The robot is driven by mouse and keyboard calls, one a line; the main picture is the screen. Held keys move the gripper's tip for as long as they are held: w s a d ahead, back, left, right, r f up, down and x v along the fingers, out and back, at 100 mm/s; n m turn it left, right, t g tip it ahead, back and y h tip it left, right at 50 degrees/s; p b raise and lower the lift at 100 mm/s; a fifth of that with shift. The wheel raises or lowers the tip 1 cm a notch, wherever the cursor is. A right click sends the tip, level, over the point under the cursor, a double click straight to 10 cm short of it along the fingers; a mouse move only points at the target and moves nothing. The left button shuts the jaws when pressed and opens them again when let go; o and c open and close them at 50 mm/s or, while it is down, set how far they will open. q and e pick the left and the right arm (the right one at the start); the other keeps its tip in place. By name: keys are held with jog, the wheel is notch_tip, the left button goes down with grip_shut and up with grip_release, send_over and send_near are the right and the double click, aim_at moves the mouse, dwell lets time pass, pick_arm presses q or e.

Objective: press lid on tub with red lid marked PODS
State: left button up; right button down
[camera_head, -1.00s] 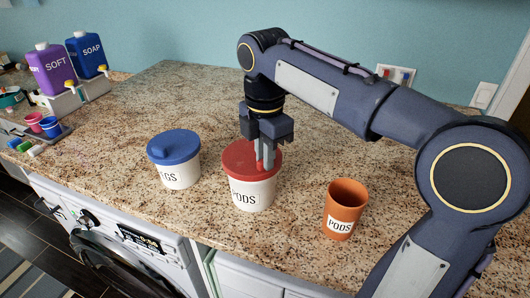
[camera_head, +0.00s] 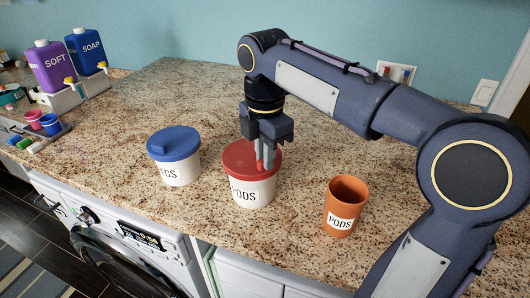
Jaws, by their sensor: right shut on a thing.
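The white tub marked PODS (camera_head: 253,193) stands upright on the speckled counter. Its red lid (camera_head: 240,158) sits on top of the tub and looks level. Whether the lid's rim is fully seated I cannot tell. My left gripper is not in view.
A white tub with a blue lid (camera_head: 173,142) stands left of the PODS tub. An orange cup marked PODS (camera_head: 345,204) stands to the right. Purple SOFT (camera_head: 50,67) and blue SOAP (camera_head: 87,52) bottles are at the far left. The counter behind the tubs is clear.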

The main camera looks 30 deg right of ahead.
jog(key=shift+f, duration=0.45)
dwell(1.0)
jog(key=c, duration=0.9)
grip_release()
jog(key=shift+o, duration=0.2)
jog(key=shift+r+p, duration=1.2)
jog(key=shift+r, duration=2.8)
grip_shut()
